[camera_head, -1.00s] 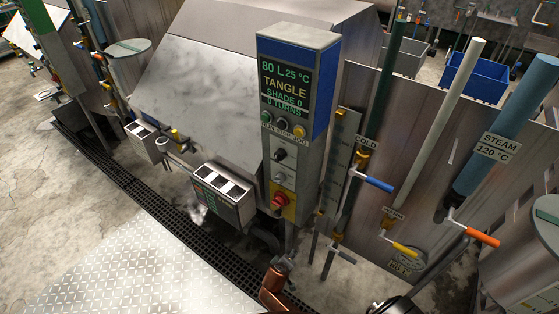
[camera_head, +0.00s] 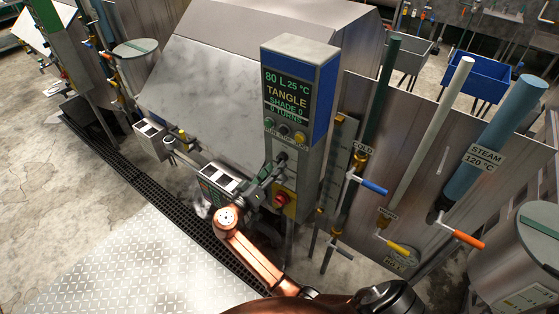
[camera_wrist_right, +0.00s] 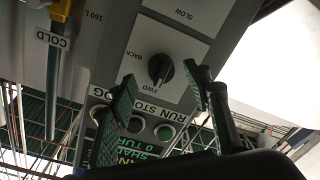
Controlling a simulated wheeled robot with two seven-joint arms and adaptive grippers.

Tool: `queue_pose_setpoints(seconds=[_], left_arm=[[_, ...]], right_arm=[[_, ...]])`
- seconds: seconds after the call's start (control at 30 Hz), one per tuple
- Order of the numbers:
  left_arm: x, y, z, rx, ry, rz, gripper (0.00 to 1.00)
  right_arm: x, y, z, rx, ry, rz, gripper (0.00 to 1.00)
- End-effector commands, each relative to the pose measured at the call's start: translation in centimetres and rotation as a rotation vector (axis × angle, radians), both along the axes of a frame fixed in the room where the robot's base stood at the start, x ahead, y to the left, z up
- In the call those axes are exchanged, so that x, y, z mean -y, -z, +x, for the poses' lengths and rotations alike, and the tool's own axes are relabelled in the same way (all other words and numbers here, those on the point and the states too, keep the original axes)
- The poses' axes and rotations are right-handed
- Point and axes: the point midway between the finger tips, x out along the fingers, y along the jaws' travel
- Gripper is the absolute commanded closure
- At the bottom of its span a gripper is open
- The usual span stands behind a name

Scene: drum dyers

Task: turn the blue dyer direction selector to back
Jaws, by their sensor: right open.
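The blue dyer's control column (camera_head: 322,98) stands in the middle of the head view, with a lit display reading TANGLE. The direction selector (camera_wrist_right: 160,68) is a black knob on a pale plate, between BACK and FWD labels in the upside-down right wrist view. Its light mark seems to point toward FWD. My right gripper (camera_wrist_right: 164,82) is open, its two green-padded fingers on either side of the knob in that view. Contact cannot be told. In the head view my right gripper (camera_head: 270,172) is in front of the panel and partly hides it. My left gripper is not visible.
Run, stop and jog buttons (camera_head: 284,129) sit above the selector. A red knob on a yellow plate (camera_head: 286,203) is below. Pipes with blue (camera_head: 374,187), yellow (camera_head: 398,248) and orange (camera_head: 468,239) valve handles stand to the right.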

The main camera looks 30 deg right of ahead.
Motion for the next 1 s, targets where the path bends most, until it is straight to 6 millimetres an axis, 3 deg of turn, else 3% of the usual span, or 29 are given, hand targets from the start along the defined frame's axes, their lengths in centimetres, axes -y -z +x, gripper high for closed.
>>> queue_pose_setpoints(seconds=[0.23, 0.63, 1.0], left_arm=[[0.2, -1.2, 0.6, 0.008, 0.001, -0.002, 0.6], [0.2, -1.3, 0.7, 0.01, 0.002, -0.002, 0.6], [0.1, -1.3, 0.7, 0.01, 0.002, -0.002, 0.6]], right_arm=[[3.0, -0.2, 1.4, -0.002, -0.001, 0.0, 0.55], [3.6, 0.1, 1.8, -0.003, -0.001, 0.001, 0.55], [3.6, 0.1, 1.7, -0.003, -0.001, 0.001, 0.81]])
